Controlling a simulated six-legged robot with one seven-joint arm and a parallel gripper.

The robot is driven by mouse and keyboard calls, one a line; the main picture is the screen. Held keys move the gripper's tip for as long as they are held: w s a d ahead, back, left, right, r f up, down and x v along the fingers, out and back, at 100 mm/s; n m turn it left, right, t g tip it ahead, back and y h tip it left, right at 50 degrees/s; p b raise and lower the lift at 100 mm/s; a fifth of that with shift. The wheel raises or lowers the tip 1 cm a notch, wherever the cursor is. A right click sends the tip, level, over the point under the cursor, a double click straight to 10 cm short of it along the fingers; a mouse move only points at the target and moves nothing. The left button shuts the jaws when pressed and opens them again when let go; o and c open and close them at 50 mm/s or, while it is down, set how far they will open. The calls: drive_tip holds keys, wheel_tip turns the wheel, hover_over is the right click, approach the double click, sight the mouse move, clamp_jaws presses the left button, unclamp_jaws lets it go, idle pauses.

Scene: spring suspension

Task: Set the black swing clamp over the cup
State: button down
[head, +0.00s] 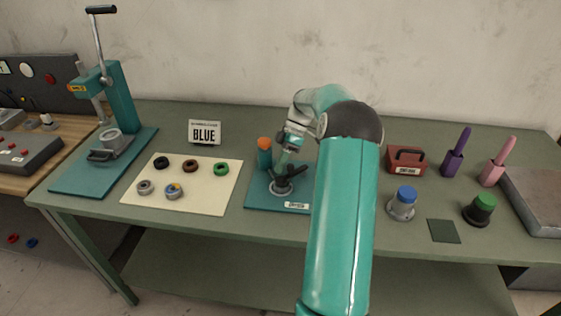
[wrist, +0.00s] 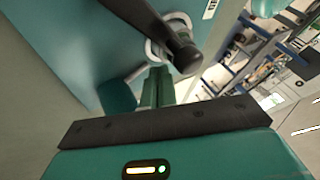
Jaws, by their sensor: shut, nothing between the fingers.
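A grey round cup (head: 281,189) stands on a teal base plate (head: 262,203) near the middle of the table. The black swing clamp (head: 296,171) shows at the cup, partly hidden by my gripper. In the wrist view the clamp (wrist: 152,25) is a thick black bar with a rounded end, and it overlaps the pale cup rim (wrist: 152,52) in the picture. I cannot tell whether it touches the cup.
An orange-topped teal post (head: 264,155) stands behind the cup. A cream mat (head: 205,200) with several rings lies left, past it a teal lever press (head: 118,100). A blue-topped part (head: 402,203) and a red box (head: 406,160) stand right. My arm hides the table between.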

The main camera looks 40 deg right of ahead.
drive_tip(key=shift+s+a, duration=0.15)
drive_tip(key=shift+s, duration=0.1)
idle(0.5)
drive_tip(key=v, duration=1.3)
drive_tip(key=shift+d+r, duration=0.25)
drive_tip(key=shift+r, duration=0.1)
